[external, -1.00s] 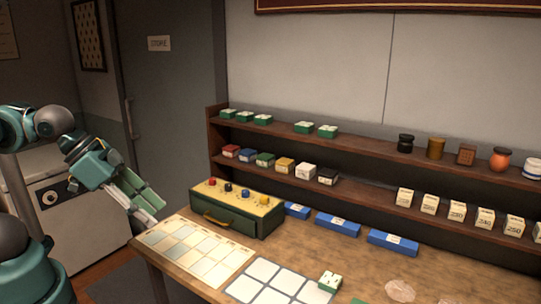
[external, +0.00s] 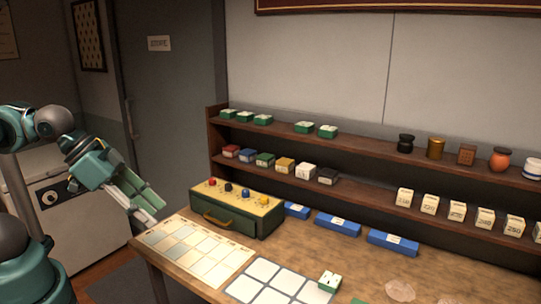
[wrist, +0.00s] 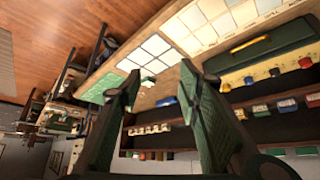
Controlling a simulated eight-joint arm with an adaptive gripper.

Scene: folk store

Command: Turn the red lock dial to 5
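The red lock dial (external: 212,182) is the leftmost of several coloured dials on the cream top of a green lock box (external: 243,221), at the back left of the table. The number it points to is too small to read. In the wrist view, the box (wrist: 285,38) appears at the upper right, with a small red dial (wrist: 305,62) near the edge. My gripper (external: 148,218) hangs left of the box, beside the table's left end, apart from the dial. In the wrist view, my gripper (wrist: 160,78) has its fingers spread, with nothing between them.
A cream grid sheet (external: 198,249) lies in front of the box, and a white-squared mat (external: 276,283) lies right of it. Blue boxes (external: 338,224) stand along the back. Shelves (external: 370,185) with small goods rise behind. The air above the box is clear.

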